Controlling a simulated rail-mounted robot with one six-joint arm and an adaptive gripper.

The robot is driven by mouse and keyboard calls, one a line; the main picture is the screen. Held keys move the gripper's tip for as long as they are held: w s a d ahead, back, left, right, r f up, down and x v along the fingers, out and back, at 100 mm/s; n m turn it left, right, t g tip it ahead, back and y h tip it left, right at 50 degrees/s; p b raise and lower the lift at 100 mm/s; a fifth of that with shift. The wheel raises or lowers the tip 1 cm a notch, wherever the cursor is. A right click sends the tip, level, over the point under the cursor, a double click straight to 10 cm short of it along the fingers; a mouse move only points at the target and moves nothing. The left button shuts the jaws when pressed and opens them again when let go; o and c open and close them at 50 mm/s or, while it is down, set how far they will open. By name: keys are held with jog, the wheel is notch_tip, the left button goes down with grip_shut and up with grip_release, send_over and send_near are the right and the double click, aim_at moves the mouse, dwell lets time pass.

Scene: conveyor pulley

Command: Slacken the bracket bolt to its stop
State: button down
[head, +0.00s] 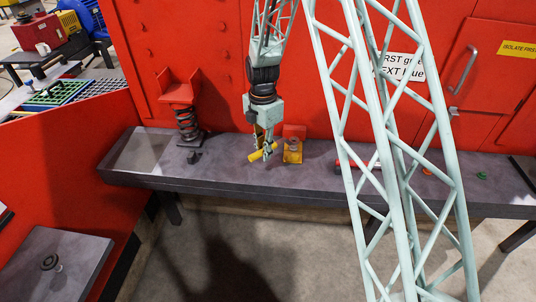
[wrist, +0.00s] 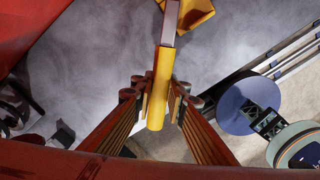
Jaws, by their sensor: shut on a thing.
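My gripper (head: 265,152) is at the bench, shut on a yellow handle (head: 257,155). In the wrist view, the yellow handle (wrist: 158,92) sits between my two fingertips (wrist: 157,100). A flat grey shank (wrist: 170,22) runs from the handle toward the top edge. An orange-yellow bracket (head: 293,156) stands on the bench just right of my gripper, with a round greyish part on its face; I cannot tell whether this is the bolt. Part of a yellow piece (wrist: 197,10) also shows at the top of the wrist view. The shank's far end is out of view there.
The grey bench (head: 225,172) runs along a red wall (head: 210,60). A black spring under a red seat (head: 179,92) stands left of my gripper. Small red, orange and green (head: 482,175) items lie at the right. The bench's left end (head: 137,158) is mostly clear.

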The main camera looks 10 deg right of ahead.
jog(key=shift+w+a+m, duration=0.25)
jog(key=shift+w+m, duration=0.15)
jog(key=shift+w, duration=0.15)
jog(key=shift+w+a+m, duration=0.25)
jog(key=shift+w+m, duration=0.15)
jog(key=shift+w, duration=0.15)
jog(key=shift+w+a+m+p, duration=0.25)
jog(key=shift+w+m, duration=0.4)
jog(key=shift+w, duration=0.25)
jog(key=shift+w+a+m+p, duration=0.25)
jog(key=shift+w+m, duration=0.4)
jog(key=shift+w, duration=0.25)
jog(key=shift+w+d+m+p, duration=0.1)
jog(key=shift+w+m+p, duration=0.3)
jog(key=shift+w+m, duration=1.3)
jog(key=shift+w+d+m+p, duration=0.2)
jog(key=shift+w+m, duration=0.25)
jog(key=shift+w, duration=0.5)
jog(key=shift+w+d+m+p, duration=0.15)
jog(key=shift+w+m, duration=0.3)
jog(key=shift+w, duration=0.5)
jog(key=shift+f+b, duration=0.3)
jog(key=shift+f, duration=0.1)
jog(key=shift+s+f, duration=0.1)
jog(key=shift+f, duration=0.95)
jog(key=shift+s+f, duration=0.15)
jog(key=shift+f, duration=0.05)
